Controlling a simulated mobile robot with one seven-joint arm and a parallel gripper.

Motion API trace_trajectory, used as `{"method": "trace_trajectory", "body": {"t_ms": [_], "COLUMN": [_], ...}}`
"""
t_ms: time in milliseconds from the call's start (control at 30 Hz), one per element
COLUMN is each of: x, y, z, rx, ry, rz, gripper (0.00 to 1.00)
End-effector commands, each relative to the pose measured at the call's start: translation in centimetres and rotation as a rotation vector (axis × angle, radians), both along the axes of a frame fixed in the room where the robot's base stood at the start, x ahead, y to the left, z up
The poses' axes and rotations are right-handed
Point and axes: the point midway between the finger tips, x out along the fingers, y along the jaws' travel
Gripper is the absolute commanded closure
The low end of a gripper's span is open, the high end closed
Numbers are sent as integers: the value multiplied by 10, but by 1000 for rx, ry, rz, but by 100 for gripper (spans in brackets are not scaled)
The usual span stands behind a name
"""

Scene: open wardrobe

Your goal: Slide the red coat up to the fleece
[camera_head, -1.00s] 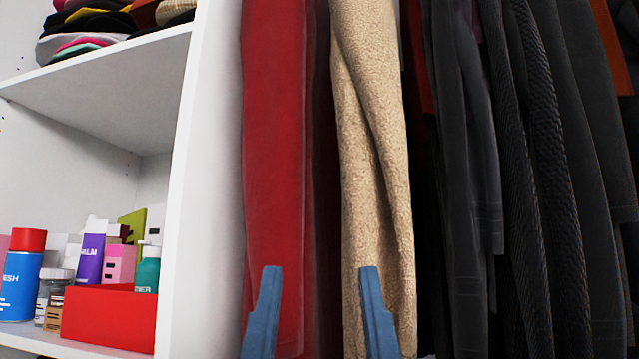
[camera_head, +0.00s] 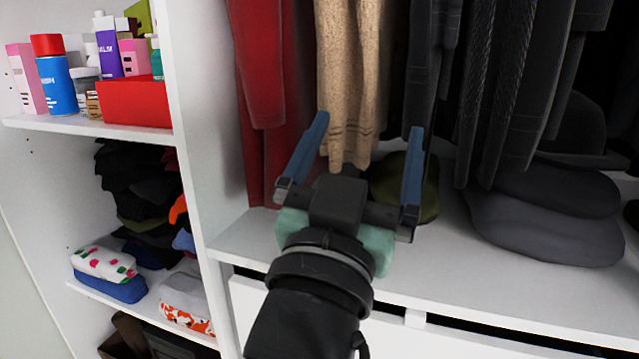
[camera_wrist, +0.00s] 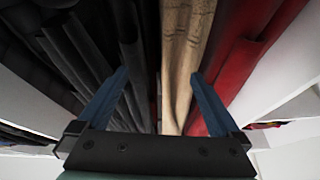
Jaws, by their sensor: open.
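The red coat (camera_head: 265,85) hangs at the left end of the wardrobe opening, beside the white divider. The tan, textured garment that looks like the fleece (camera_head: 350,75) hangs just right of it, and the two appear close together. My gripper (camera_head: 369,122) is open and empty in front of the lower part of the hanging clothes. Its left finger overlaps the fleece's left edge in the picture, and its right finger lies over dark clothes. In the wrist view, the fleece (camera_wrist: 188,45) shows ahead between the fingers, with the red coat (camera_wrist: 245,60) at the right. The hangers are out of view.
Several dark garments (camera_head: 500,90) hang to the right. A dark grey folded item (camera_head: 545,215) and an olive item (camera_head: 395,185) lie on the white wardrobe floor (camera_head: 440,250). The white divider (camera_head: 200,120) stands left, with shelves of bottles, boxes and folded clothes beyond.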

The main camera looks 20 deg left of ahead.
Motion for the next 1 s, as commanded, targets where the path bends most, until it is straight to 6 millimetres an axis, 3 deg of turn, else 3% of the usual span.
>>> {"method": "trace_trajectory", "body": {"t_ms": [100, 200, 433, 700, 1000], "x": [19, 24, 10, 4, 53], "y": [42, 76, 134, 150, 147], "z": [-17, -43, -89, -107, -105], "rx": [-1, -18, -82, -111, -110], "ry": [144, 254, 397, 423, 423], "rz": [13, 6, -30, -53, -54], "gripper": [0, 0, 0, 0, 0]}}
